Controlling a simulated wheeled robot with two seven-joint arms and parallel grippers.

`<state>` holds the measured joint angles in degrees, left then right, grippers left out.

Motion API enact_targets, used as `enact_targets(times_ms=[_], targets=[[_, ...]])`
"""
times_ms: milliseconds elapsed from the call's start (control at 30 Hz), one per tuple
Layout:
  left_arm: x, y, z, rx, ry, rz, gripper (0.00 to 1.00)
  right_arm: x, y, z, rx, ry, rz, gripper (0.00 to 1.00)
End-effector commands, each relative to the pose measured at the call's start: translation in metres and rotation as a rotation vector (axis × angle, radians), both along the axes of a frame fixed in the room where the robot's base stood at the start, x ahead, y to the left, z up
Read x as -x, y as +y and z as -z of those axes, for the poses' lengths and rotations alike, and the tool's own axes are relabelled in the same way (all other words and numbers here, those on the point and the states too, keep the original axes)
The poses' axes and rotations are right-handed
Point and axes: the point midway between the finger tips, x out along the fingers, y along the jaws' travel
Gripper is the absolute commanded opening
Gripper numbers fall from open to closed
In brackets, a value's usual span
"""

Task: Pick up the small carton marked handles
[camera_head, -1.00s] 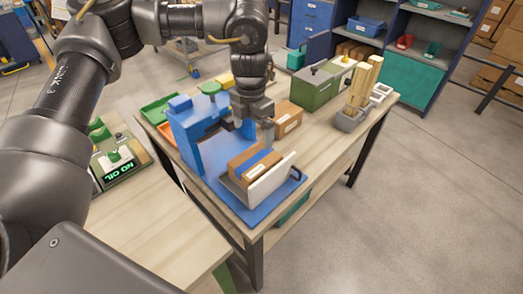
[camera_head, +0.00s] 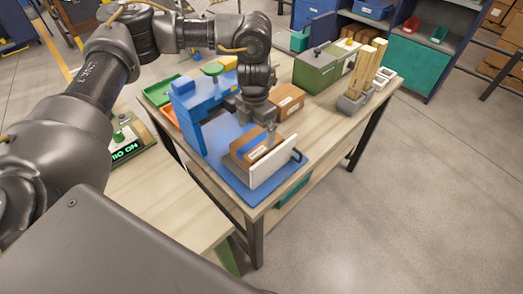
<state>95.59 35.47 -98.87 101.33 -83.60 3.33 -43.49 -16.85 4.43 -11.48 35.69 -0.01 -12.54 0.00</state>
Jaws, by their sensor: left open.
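A brown carton (camera_head: 245,154) with a blue band and a white label sits on the blue fixture (camera_head: 226,176), behind an upright whitish plate (camera_head: 278,163). A second, small brown carton (camera_head: 288,101) with a white label lies on the table just behind and to the right. The print on both labels is too small to read. My left gripper (camera_head: 259,128) is open, pointing down over the far end of the banded carton. I cannot tell whether its fingers touch that carton. My right gripper is not in view.
A green box (camera_head: 316,72) and a grey holder with wooden sticks (camera_head: 354,103) stand at the table's back right. A green tray (camera_head: 158,92) lies at the left. The blue fixture's tall part (camera_head: 187,115) rises close left of my gripper.

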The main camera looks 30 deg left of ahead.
Motion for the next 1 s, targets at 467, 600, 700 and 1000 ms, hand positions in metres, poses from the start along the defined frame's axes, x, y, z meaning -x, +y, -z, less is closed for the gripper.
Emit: enact_targets(times_ms=[467, 600, 700, 1000], targets=[[-0.001, -0.001, 0.033, 0.000, 0.000, 0.001, 0.96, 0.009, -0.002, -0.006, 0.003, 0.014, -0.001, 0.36], [-0.001, -0.001, 0.033, 0.000, 0.000, 0.001, 0.83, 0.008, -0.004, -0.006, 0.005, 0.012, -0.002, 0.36], [-0.001, -0.001, 0.033, 0.000, 0.000, 0.001, 0.70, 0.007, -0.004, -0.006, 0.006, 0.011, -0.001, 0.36], [-0.001, -0.002, 0.033, 0.000, 0.000, 0.001, 0.43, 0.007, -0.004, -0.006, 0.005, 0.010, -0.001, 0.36]])
